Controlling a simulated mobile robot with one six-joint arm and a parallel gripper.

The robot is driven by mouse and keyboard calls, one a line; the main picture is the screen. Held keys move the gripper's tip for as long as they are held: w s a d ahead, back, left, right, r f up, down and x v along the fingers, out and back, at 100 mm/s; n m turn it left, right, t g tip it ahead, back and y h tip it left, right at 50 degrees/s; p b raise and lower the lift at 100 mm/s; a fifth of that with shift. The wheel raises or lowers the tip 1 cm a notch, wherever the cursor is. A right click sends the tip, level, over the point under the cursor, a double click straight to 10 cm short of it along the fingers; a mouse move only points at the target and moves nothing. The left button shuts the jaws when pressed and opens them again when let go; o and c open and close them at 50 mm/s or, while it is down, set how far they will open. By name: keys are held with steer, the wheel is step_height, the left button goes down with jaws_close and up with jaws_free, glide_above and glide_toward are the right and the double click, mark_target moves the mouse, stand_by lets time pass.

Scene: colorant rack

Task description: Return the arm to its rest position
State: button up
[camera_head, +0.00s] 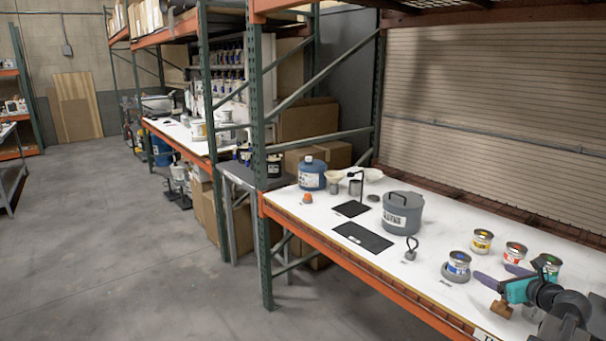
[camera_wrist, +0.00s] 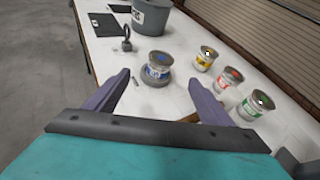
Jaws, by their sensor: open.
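My gripper (camera_head: 503,276) is at the right end of the white shelf in the head view, with its purple fingers spread apart and nothing between them. In the wrist view my gripper (camera_wrist: 157,95) points at a blue-labelled can (camera_wrist: 158,67), which stands on a round grey base beyond the fingertips. The same blue-labelled can (camera_head: 458,264) shows just left of the fingers in the head view, apart from them. My teal wrist and dark arm links fill the lower right corner.
Cans with yellow (camera_head: 482,241), red (camera_head: 514,254) and green (camera_head: 546,266) labels stand in a row close behind my gripper. A grey lidded pot (camera_head: 402,214), black mats (camera_head: 362,237) and a blue jug (camera_head: 312,174) are further left. The floor (camera_head: 130,240) in front is clear.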

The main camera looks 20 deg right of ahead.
steer(key=w+a+f+n+g+y, duration=0.2)
steer(key=w+a+f+n, duration=0.35)
steer(key=a, duration=0.35)
steer(key=w+a+f+n+g+y, duration=0.1)
steer(key=w+a+f+n+y, duration=0.1)
steer(key=w+a+f+n, duration=0.35)
steer(key=w+a+f+n+g+y, duration=0.25)
steer(key=w+a+f, duration=0.35)
steer(key=a, duration=0.6)
steer(key=s+a+f+n+g, duration=0.1)
steer(key=a+f+n+g, duration=0.1)
steer(key=a+f+n, duration=0.6)
steer(key=s+a+f+n+g, duration=0.15)
steer(key=a+n, duration=0.25)
steer(key=a, duration=0.8)
steer(key=a+f+n+g, duration=0.3)
steer(key=a+f+n, duration=0.3)
steer(key=a, duration=0.4)
steer(key=s+a+f+n+g+h, duration=0.1)
steer(key=s+a+f+n+h, duration=0.1)
steer(key=s+a+n, duration=0.35)
steer(key=s+f+n+g+b, duration=0.1)
steer(key=s+f+g+b, duration=0.4)
steer(key=s+f, duration=1.9)
step_height(320, 180, down, 4)
steer(key=a+b, duration=0.1)
steer(key=b, duration=0.4)
steer(key=shift+s+f+g, duration=0.15)
steer(key=shift+s+g, duration=0.05)
steer(key=shift+g, duration=0.2)
